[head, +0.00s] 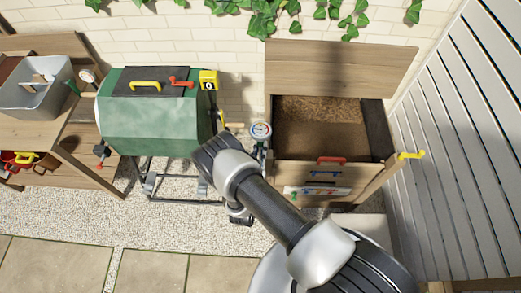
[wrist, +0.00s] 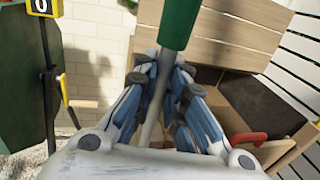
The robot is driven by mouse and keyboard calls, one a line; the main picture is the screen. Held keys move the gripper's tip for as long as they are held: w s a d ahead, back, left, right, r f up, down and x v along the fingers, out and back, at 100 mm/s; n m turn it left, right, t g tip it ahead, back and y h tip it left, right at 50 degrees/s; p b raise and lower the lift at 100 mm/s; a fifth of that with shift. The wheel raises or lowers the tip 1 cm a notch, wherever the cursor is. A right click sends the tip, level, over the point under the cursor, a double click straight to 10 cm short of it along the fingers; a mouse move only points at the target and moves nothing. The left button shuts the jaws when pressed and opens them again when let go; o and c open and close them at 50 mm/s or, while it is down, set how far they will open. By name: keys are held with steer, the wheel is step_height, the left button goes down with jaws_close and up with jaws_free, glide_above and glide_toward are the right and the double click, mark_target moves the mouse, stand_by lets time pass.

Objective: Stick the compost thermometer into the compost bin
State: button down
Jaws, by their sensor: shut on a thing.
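The compost thermometer has a round white dial (head: 261,131), seen in the head view just left of the compost bin. In the wrist view its green grip (wrist: 180,24) and grey stem show, with the dial out of the picture. My gripper (wrist: 166,78) is shut on the stem, below the green part. The wooden compost bin (head: 372,185) stands at the right with its lid (head: 338,68) raised and brown compost (head: 322,135) inside. The thermometer is outside the opening, at its left. Its tip is hidden.
A green tumbler (head: 150,122) with a yellow tag (head: 209,80) stands left of the bin. A wooden bench (head: 75,118) holds a grey tub (head: 35,95). A slatted fence (head: 455,130) is close at the right. The bin's front carries a red handle (head: 331,160).

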mark_target(260, 146)
steer(key=shift+r+p, duration=1.5)
steer(key=shift+r, duration=0.95)
